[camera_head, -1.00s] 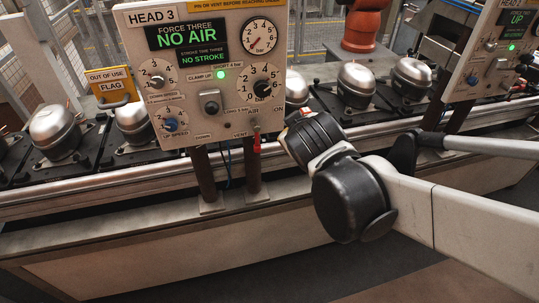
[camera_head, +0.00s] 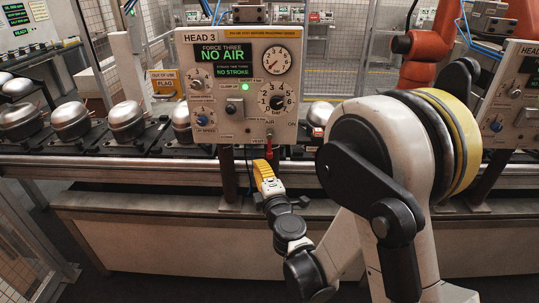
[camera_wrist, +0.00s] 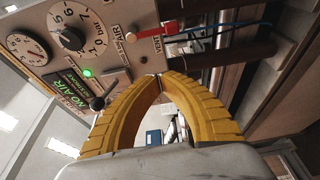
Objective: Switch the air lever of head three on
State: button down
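The head three panel (camera_head: 225,112) stands upright at centre in the head view, its screen reading NO AIR and NO STROKE. Its air lever has a red grip (camera_head: 269,148) that hangs down at the panel's lower edge, beside the word VENT; ON is printed up to its right. In the wrist view the red grip (camera_wrist: 170,28) lies above the fingertips, apart from them. My gripper (camera_head: 262,165) has yellow fingers and is just below the lever in the head view. In the wrist view its arched fingers (camera_wrist: 160,76) meet at the tips, with nothing seen between them.
A regulator knob (camera_head: 277,97) and a round gauge (camera_head: 277,60) sit above the lever. Compressors (camera_head: 126,121) line the conveyor behind. A yellow out-of-use flag (camera_head: 166,84) hangs left of the panel. Another panel (camera_head: 518,100) stands at right. A blue cable runs under the panel.

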aim_at(270, 147)
jog(key=shift+a+f, duration=0.15)
jog(key=x, duration=1)
jog(key=shift+w+f, duration=0.1)
jog(key=shift+w, duration=0.05)
jog(key=d, duration=0.1)
jog(key=d+b, duration=0.1)
jog(key=d, duration=0.1)
jog(key=shift+s, duration=0.25)
jog(key=shift+d, duration=0.5)
